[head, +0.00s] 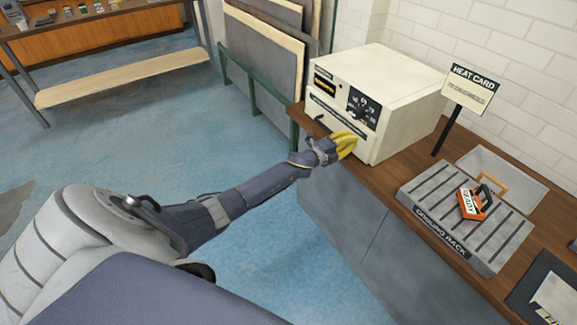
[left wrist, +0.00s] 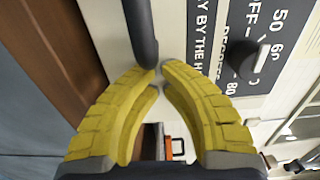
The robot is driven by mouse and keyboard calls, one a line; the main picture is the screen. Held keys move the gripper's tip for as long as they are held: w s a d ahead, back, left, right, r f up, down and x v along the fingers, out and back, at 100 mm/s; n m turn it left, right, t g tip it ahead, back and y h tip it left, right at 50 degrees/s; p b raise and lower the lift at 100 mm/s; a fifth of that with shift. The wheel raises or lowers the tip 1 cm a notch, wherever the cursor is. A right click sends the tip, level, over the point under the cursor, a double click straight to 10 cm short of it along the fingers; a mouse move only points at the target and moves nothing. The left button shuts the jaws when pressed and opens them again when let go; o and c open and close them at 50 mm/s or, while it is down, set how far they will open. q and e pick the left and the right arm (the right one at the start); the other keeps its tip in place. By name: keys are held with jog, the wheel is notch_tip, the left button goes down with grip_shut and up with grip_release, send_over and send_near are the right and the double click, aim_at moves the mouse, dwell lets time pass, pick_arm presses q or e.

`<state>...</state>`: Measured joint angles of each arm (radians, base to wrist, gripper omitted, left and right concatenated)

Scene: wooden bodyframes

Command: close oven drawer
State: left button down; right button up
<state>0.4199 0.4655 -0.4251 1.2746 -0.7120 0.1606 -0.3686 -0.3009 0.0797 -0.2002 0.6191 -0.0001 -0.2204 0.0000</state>
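The oven (head: 385,85) is a cream box on the wooden counter, with a dial and a small display on its front. The drawer front is the lower part of that face, partly hidden by my left gripper; it looks flush or nearly so, but I cannot tell whether it is fully shut. My left gripper (head: 345,143) has yellow fingers and is at this lower front. In the left wrist view the fingertips (left wrist: 160,72) nearly meet, at the end of a dark bar handle (left wrist: 142,30); I see no clear grip on it. My right gripper is out of view.
On the counter (head: 400,150) stand a heat card sign (head: 470,88) and a grey cooling rack (head: 465,230) with an orange-handled "ready" tag (head: 472,204). A dark tray (head: 550,290) is at the right. Panels (head: 262,60) lean left of the oven.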

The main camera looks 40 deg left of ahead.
pick_arm(q)
jog(key=shift+w, duration=0.2)
dwell(0.3)
jog(key=v, duration=1.4)
